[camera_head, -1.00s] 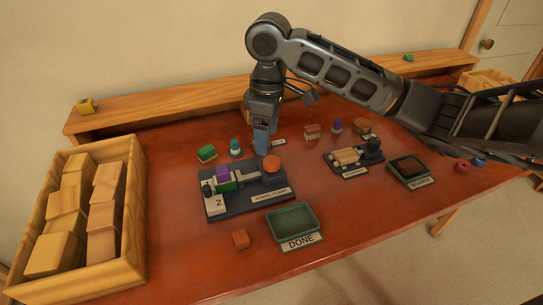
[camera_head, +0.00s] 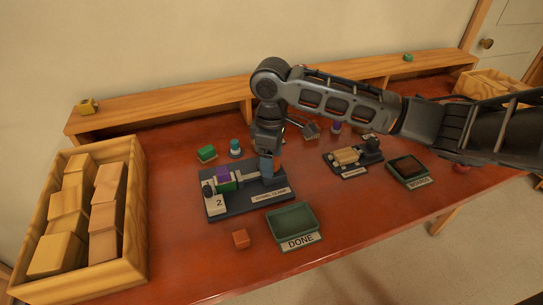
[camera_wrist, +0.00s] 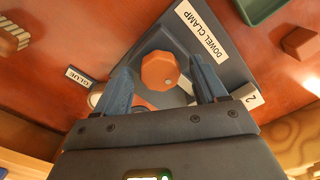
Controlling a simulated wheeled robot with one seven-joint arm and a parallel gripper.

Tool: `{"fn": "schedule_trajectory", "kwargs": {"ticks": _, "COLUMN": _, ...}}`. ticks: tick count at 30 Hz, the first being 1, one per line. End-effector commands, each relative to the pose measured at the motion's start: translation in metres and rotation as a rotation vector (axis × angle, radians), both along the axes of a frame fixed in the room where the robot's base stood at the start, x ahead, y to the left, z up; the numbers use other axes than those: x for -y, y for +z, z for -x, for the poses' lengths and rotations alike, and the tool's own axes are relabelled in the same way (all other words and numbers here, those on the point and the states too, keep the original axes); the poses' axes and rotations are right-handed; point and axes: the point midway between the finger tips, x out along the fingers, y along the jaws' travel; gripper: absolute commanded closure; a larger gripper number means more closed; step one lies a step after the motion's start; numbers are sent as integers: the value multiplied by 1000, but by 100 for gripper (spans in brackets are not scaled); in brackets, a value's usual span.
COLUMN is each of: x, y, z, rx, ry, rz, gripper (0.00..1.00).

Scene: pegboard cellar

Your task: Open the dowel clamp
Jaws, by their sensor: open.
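The dowel clamp (camera_head: 258,204) is a dark plate on the red table, labelled "DOWEL CLAMP" and "2". A purple block (camera_head: 222,173) and a green piece (camera_head: 226,185) sit at its left end. In the wrist view its orange knob (camera_wrist: 160,70) lies between the fingers of my gripper (camera_wrist: 160,88). The fingers are apart, with space showing on both sides of the knob. In the head view my gripper (camera_head: 269,170) points down over the clamp's right end and mostly hides the knob.
A second small fixture (camera_head: 350,155) and a dark-filled tray (camera_head: 428,182) stand to the right. A wooden crate of blocks (camera_head: 137,235) is at left.

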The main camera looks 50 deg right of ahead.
Motion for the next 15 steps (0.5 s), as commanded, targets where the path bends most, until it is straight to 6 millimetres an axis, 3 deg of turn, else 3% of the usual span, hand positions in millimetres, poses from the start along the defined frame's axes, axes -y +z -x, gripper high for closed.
{"fn": "schedule_trajectory", "kwargs": {"ticks": 2, "x": 0, "y": 0, "z": 0, "rx": 0, "ry": 0, "rz": 0, "gripper": 32}}
{"fn": "schedule_trajectory", "kwargs": {"ticks": 15, "x": 0, "y": 0, "z": 0, "rx": 1, "ry": 0, "rz": 0, "gripper": 74}}
